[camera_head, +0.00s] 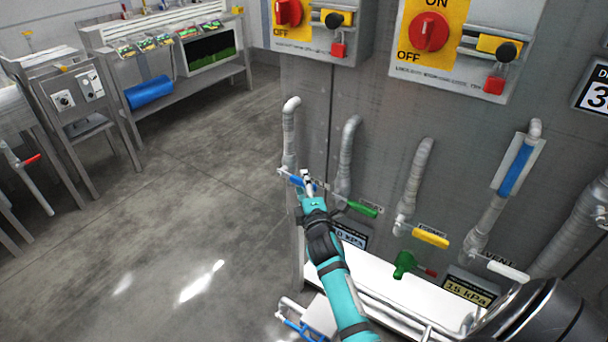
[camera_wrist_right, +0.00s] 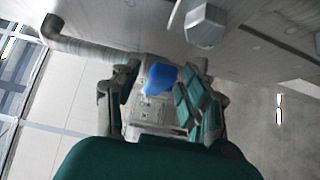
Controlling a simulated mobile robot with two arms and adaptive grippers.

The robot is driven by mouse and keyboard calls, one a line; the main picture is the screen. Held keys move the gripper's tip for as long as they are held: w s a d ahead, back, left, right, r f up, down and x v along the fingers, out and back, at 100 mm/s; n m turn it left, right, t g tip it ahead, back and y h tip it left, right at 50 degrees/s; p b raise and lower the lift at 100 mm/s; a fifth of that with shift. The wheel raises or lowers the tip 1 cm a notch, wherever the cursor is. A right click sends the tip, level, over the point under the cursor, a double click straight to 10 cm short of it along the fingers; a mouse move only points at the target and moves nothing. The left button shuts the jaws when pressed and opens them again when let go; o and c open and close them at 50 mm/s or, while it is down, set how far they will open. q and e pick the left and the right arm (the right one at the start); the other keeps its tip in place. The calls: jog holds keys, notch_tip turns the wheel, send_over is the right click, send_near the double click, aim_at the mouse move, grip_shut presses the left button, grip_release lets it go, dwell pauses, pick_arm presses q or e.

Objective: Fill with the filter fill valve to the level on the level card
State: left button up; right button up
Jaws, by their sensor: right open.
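My right gripper (camera_head: 307,184) reaches up from the bottom of the head view to a blue valve handle (camera_head: 289,176) at the foot of the leftmost grey pipe. In the right wrist view the gripper (camera_wrist_right: 160,82) is open, and the blue handle (camera_wrist_right: 161,78) shows between its fingers. I cannot tell whether they touch it. No label on this handle is readable. A sight tube (camera_head: 516,168) on the right shows a blue column. I cannot make out a level card for certain. My left gripper is not in view.
Green (camera_head: 362,208), yellow (camera_head: 431,237) and white (camera_head: 508,270) valve handles line up to the right. A green valve (camera_head: 404,263) sits below. Switch boxes (camera_head: 466,72) with red knobs hang above. A 15 kPa display (camera_head: 469,291) is lower right. Floor (camera_head: 190,200) at left is clear.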

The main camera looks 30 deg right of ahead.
jog(key=shift+w+r, duration=0.1)
jog(key=shift+w, duration=0.15)
jog(key=shift+s, duration=0.1)
jog(key=shift+c, duration=0.2)
grip_shut()
